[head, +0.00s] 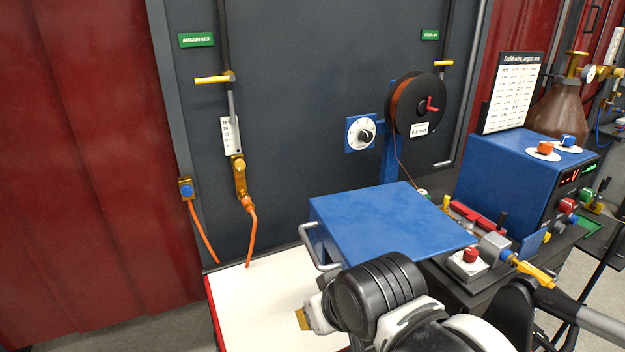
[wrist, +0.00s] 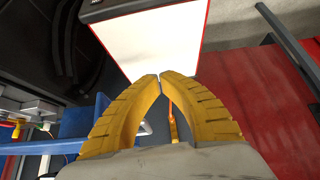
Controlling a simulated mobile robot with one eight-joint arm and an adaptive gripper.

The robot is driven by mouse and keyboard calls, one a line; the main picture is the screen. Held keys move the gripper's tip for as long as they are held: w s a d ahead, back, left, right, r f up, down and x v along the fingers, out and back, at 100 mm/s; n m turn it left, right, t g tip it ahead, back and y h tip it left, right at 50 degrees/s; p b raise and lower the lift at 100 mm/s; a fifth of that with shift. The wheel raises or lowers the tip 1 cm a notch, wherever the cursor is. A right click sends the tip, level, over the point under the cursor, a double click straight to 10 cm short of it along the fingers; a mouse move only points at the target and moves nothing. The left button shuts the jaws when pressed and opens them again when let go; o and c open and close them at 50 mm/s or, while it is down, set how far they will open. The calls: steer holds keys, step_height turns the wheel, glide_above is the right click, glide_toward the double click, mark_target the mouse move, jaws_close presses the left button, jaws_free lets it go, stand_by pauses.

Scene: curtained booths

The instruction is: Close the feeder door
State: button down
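The blue feeder housing (head: 385,218) stands in the middle of the head view, with a flat blue top panel. A pale bar handle (head: 312,246) is on its left side, over the white table. I cannot tell for sure which blue panel is the door or how far it stands open. In the wrist view blue panels (wrist: 75,126) show at left, and the handle (wrist: 145,129) shows partly behind my fingers. My gripper (wrist: 160,77) has yellow ridged fingers with the tips together and nothing between them. In the head view one yellow fingertip (head: 302,319) shows, in front of the housing, below the handle.
A wire spool (head: 417,104) is mounted behind the housing. A blue power unit (head: 525,165) and a red-button box (head: 468,262) stand to the right. Red curtains (head: 85,150) hang at left.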

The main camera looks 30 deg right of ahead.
step_height(320, 180, up, 23)
steer(key=p, duration=2.2)
steer(key=w+d+f+g, duration=0.1)
steer(key=w+d, duration=0.2)
steer(key=w, duration=0.5)
steer(key=w+d+f+m+g, duration=0.1)
steer(key=w+d, duration=0.3)
steer(key=w, duration=0.3)
steer(key=w+d+g, duration=0.1)
steer(key=w+d, duration=0.2)
steer(key=w, duration=0.5)
steer(key=w+d+f, duration=0.4)
steer(key=w+f, duration=0.1)
steer(key=f, duration=0.1)
step_height(320, 180, down, 9)
steer(key=b, duration=0.2)
steer(key=shift+s, duration=0.35)
steer(key=shift+s+b, duration=0.2)
steer(key=shift+b, duration=0.1)
